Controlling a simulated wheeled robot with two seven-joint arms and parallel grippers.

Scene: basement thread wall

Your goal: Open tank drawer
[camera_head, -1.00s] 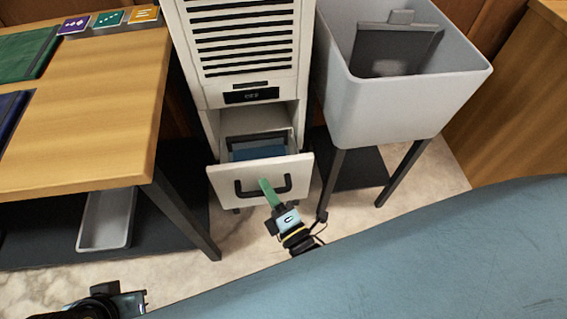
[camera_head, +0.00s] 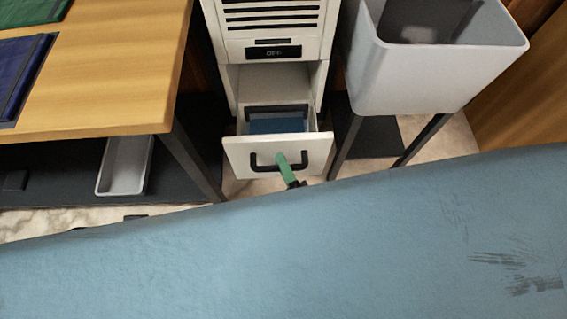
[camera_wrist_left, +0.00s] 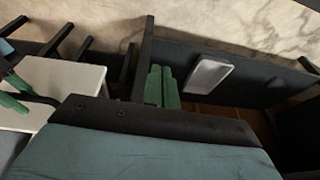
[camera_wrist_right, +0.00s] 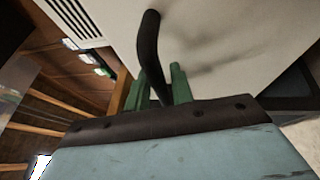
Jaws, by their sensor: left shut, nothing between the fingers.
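The white tank drawer (camera_head: 235,157) stands pulled out from the lower part of the white cabinet (camera_head: 329,88), with a bluish tank (camera_head: 277,126) inside. Its black curved handle (camera_head: 262,167) is on the front panel, and it also shows in the right wrist view (camera_wrist_right: 150,45). My left gripper (camera_wrist_left: 162,86) is shut and empty, away from the drawer. The drawer front (camera_wrist_left: 62,76) shows at the left of the left wrist view.
A wooden table (camera_head: 110,75) with a lower shelf holding a white tray (camera_head: 124,165) stands left of the cabinet. A grey bin (camera_head: 420,80) on dark legs stands close on the right. My own blue body covers the bottom of the head view.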

